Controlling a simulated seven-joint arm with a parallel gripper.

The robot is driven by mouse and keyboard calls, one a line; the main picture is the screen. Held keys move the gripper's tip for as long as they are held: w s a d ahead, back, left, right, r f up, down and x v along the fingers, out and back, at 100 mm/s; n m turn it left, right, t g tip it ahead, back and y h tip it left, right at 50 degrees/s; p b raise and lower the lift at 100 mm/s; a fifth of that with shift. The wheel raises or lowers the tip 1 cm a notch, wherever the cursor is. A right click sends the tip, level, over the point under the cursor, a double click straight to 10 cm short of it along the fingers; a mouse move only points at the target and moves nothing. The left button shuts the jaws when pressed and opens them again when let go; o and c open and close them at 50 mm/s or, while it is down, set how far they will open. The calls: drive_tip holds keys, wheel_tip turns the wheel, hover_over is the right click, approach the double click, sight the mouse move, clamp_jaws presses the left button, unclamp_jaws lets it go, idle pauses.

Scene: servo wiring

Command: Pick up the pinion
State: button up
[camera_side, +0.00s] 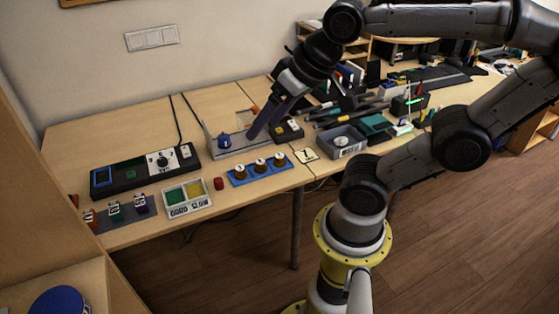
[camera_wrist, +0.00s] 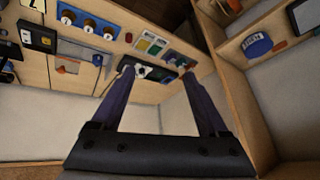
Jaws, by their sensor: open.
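My gripper (camera_side: 252,137) is open and empty, above the table beside a grey bracket (camera_side: 243,151) that has a blue knob-like part on it. In the wrist view my gripper (camera_wrist: 156,70) shows two long fingers set wide apart. No part is clearly marked as the pinion. Small round parts in view are several brass-coloured pieces with white tops on a blue strip (camera_side: 259,170), also in the wrist view (camera_wrist: 88,22), and a white round piece in a grey bin (camera_side: 343,143). I cannot tell which is the pinion.
A black control box (camera_side: 145,171) with a white dial stands at the left. A tray (camera_side: 187,199) with green and yellow compartments and a red cylinder (camera_side: 219,184) sit near the front edge. Boxes and tools crowd the right. Bare tabletop lies behind the control box.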

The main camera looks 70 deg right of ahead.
drive_tip(key=w+d+m, duration=0.5)
drive_tip(key=w, duration=0.2)
drive_tip(key=m+g, duration=0.6)
drive_tip(key=m, duration=0.6)
hover_over(280, 155)
drive_tip(key=f, duration=2.7)
drive_tip(key=shift+s+d+f, duration=0.15)
drive_tip(key=shift+s+d, duration=0.1)
drive_tip(key=shift+d, duration=0.15)
drive_tip(key=shift+w+a+f, duration=0.1)
drive_tip(key=shift+a+f, duration=0.05)
drive_tip(key=shift+f, duration=0.75)
drive_tip(key=shift+w+a+f, duration=0.1)
drive_tip(key=shift+a+f, duration=0.05)
drive_tip(key=shift+f, duration=0.75)
drive_tip(key=shift+w+a+f, duration=0.1)
drive_tip(key=shift+a+f, duration=0.05)
drive_tip(key=shift+f, duration=0.75)
clamp_jaws()
